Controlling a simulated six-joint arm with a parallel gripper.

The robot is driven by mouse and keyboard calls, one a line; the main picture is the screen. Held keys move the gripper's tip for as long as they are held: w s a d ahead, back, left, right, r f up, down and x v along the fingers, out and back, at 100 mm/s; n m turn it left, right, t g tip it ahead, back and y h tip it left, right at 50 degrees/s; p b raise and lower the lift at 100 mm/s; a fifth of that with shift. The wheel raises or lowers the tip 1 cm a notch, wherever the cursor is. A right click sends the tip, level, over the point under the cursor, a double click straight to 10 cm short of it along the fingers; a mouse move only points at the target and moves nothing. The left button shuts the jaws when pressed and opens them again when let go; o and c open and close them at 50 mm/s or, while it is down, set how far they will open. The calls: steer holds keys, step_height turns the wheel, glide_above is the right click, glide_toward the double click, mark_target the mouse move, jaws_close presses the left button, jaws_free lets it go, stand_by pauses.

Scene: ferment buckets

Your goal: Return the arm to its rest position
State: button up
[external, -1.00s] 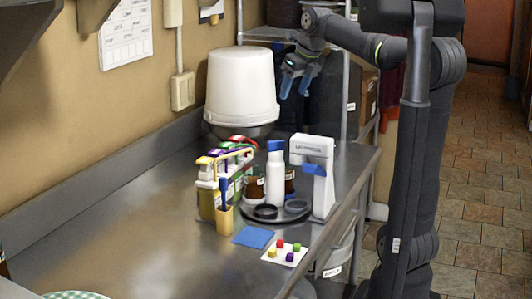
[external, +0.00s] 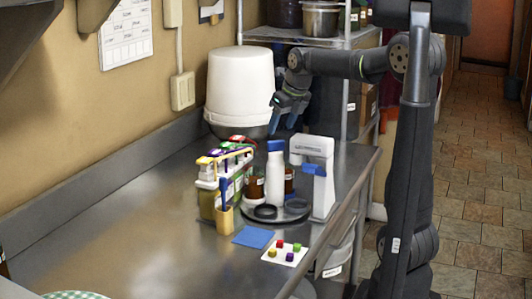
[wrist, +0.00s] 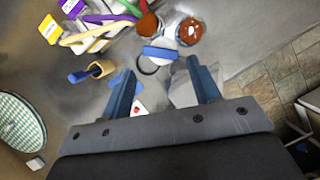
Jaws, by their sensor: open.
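My gripper (external: 284,119) is open and empty in the external view. It hangs fingers down above the far part of the steel counter, just right of the white bucket (external: 240,85). In the wrist view its two blue fingers (wrist: 163,90) are spread apart with nothing held between them. Below them are a white bottle with a blue cap (wrist: 160,53) and two brown jars (wrist: 190,31). My arm reaches left from its column on the right side of the external view.
A wire shelf (external: 300,40) with pots stands behind.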

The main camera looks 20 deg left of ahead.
mark_target(278, 141)
steer(key=shift+x, duration=2.7)
steer(key=v, duration=1.8)
steer(key=x, duration=1.7)
steer(key=shift+a+f, duration=0.1)
steer(key=shift+f, duration=0.15)
steer(key=shift+w+a+f, duration=0.15)
steer(key=shift+f, duration=0.1)
steer(key=n+g, duration=0.1)
steer(key=n, duration=0.3)
steer(key=shift+w+n+g, duration=0.1)
steer(key=shift+n+g, duration=0.3)
steer(key=shift+w+n+g, duration=0.1)
steer(key=shift+n+g, duration=0.6)
steer(key=shift+n, duration=1.3)
